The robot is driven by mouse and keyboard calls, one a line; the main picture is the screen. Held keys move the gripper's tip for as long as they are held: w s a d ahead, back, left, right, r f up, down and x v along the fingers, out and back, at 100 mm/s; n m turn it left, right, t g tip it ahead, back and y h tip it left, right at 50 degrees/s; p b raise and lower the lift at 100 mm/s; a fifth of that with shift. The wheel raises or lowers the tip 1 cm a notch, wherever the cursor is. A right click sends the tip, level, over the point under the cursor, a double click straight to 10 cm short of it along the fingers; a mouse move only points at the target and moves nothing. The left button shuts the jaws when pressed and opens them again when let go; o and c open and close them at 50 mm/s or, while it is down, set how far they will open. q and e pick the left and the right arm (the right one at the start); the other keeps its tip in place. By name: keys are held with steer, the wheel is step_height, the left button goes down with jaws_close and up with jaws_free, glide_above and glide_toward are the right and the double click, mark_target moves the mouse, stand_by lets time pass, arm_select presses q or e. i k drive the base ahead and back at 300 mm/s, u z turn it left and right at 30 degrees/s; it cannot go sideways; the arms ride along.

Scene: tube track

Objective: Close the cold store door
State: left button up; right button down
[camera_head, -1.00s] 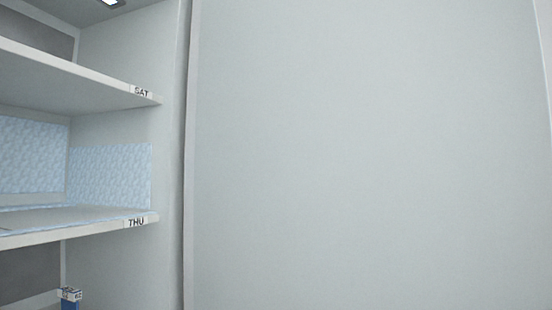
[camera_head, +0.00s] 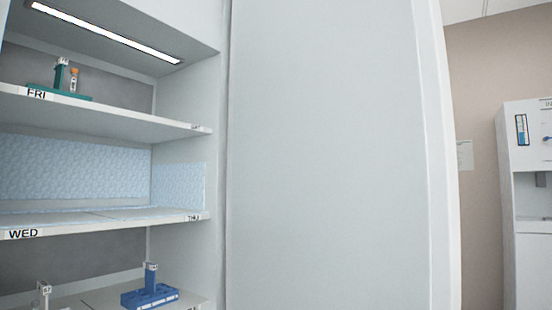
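The cold store (camera_head: 186,110) is open at the left, with its lit shelves in view. Its door (camera_head: 325,160) is a large pale grey panel standing open to the right of the shelves. The door's outer edge (camera_head: 440,150) shows on the right as a white vertical strip. No handle can be made out on it. Neither of my grippers is in view.
Shelves carry labels such as FRI (camera_head: 37,94) and WED (camera_head: 23,234). A green rack (camera_head: 75,96) with tubes stands on the top shelf, a blue rack (camera_head: 148,296) on the bottom one. A white cabinet unit (camera_head: 525,190) stands at the far right against a beige wall (camera_head: 480,80).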

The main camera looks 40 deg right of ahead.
mark_target(343, 190)
steer(key=u, duration=2.6)
steer(key=k, duration=2.75)
steer(key=z, duration=0.65)
steer(key=k, duration=0.65)
steer(key=z, duration=0.95)
steer(key=i, duration=0.35)
steer(key=u, duration=0.1)
